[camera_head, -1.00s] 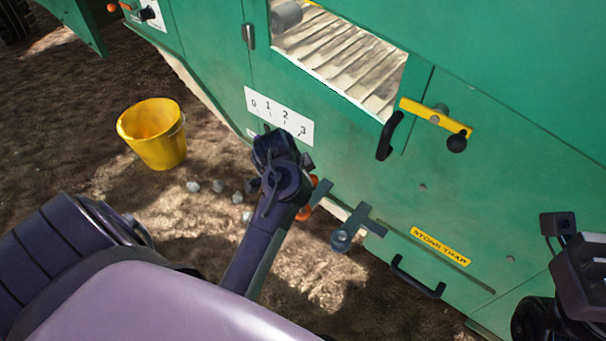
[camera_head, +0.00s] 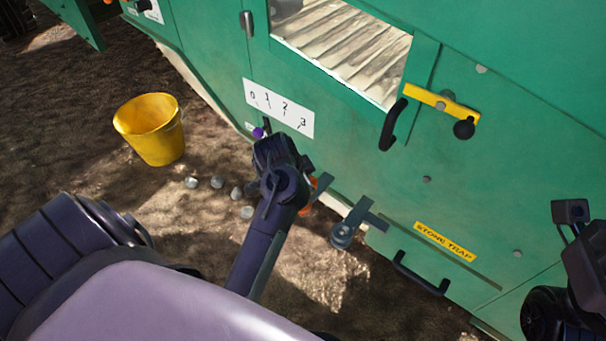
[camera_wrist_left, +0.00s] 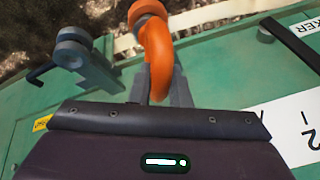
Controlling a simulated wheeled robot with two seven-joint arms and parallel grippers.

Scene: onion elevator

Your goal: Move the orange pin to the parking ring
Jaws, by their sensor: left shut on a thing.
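The orange pin (camera_wrist_left: 155,58) is a thick curved piece in the left wrist view, held upright between the grey fingers of my left gripper (camera_wrist_left: 160,88). In the head view only a sliver of the orange pin (camera_head: 303,210) shows behind my left gripper (camera_head: 308,188). A grey ring on a bracket (camera_head: 343,235), apparently the parking ring, sticks out of the green panel just right of the pin. It also shows left of the pin in the left wrist view (camera_wrist_left: 72,45), apart from it. My right arm's end is at the right edge of the head view; its fingertips cannot be made out.
A yellow bucket (camera_head: 150,135) and several stones (camera_head: 217,182) stand on the ground.

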